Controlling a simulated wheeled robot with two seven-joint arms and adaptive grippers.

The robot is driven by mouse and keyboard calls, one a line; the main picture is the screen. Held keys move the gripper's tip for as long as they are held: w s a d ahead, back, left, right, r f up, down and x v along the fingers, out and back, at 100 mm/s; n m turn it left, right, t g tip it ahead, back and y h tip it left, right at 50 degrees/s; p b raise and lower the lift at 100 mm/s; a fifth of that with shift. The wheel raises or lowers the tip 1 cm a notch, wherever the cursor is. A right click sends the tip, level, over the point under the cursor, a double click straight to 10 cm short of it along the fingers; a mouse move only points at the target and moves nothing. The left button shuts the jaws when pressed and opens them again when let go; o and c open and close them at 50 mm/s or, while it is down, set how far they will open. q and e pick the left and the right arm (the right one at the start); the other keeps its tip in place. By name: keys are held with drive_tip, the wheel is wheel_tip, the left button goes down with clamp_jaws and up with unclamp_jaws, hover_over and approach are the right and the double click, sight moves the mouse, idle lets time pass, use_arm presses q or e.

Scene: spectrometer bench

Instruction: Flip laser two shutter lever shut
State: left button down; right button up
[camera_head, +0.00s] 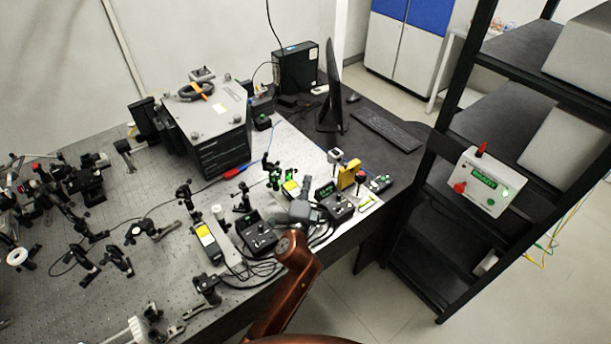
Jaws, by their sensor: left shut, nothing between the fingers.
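My left gripper (304,192) reaches in over the front edge of the optical bench (150,265), on the end of my copper-coloured arm. It is shut and empty, among the small devices at the bench's right end. A laser housing with a yellow label (206,238) lies left of it. Another yellow-labelled unit (290,187) is close beside the fingers, partly hidden. Black control boxes stand on each side of the gripper, one at left (258,237) and one at right (338,206). I cannot make out which part is the laser two shutter lever or its position. My right gripper is not in view.
A large grey instrument (210,125) stands behind. A monitor (332,85) and keyboard (387,129) are on the dark desk. Loose black cables (250,272) lie near the front edge. A black rack (458,200) with a white control box (483,184) stands right. Optical mounts crowd the left.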

use_arm(q)
drive_tip(key=shift+s+a+r, duration=0.1)
drive_tip(key=shift+s+a, duration=0.05)
drive_tip(key=shift+s, duration=1.35)
drive_tip(key=shift+s+a+r, duration=0.1)
drive_tip(key=shift+s, duration=1.35)
